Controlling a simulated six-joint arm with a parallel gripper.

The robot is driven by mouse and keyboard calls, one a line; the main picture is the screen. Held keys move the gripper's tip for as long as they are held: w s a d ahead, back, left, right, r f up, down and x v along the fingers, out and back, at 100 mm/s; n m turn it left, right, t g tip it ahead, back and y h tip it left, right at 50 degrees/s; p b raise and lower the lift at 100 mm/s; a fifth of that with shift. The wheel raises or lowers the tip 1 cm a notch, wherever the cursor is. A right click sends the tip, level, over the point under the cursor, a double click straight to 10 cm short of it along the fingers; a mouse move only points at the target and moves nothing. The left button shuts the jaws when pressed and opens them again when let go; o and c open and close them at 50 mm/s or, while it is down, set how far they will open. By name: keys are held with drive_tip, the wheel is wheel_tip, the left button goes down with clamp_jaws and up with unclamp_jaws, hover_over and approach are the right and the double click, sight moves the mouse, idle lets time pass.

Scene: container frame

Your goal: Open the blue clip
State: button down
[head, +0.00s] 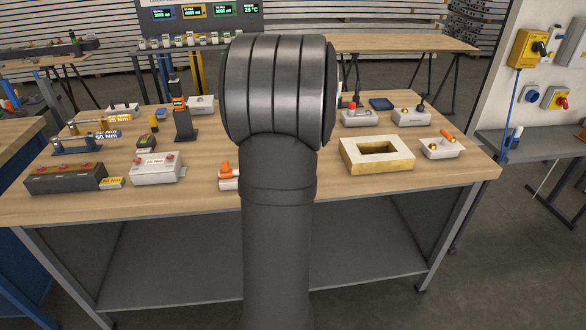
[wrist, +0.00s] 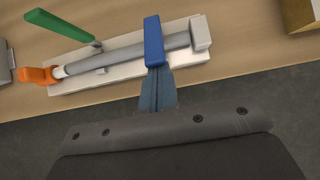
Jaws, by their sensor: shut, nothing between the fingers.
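The blue clip (wrist: 153,42) is at the middle of the wrist view, across a grey rod (wrist: 120,57) on a white base plate (wrist: 116,72). My gripper (wrist: 157,72) is shut and empty, its fingertips at the near end of the blue clip. They look touching or almost touching; I cannot tell which. A green clip (wrist: 62,26) slants off to the left, and an orange end piece (wrist: 38,75) is at the rod's left end. In the head view my arm hides the gripper and the blue clip; only an orange part (head: 228,170) shows beside the arm.
The fixture lies near the table's front edge. A light block with a square opening (head: 377,154) stands to the right, and its side shows at the wrist view's top right corner. A grey box with red buttons (head: 158,168) stands to the left.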

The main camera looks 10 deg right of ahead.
drive_tip(key=shift+r, duration=0.15)
drive_tip(key=w+r, duration=0.3)
drive_tip(key=shift+r, duration=0.15)
drive_tip(key=shift+w+r, duration=0.5)
drive_tip(key=shift+w, duration=0.4)
drive_tip(key=shift+w+r, duration=0.2)
drive_tip(key=shift+w, duration=0.4)
drive_tip(key=shift+w+r, duration=0.2)
drive_tip(key=shift+w, duration=0.4)
drive_tip(key=shift+r, duration=0.1)
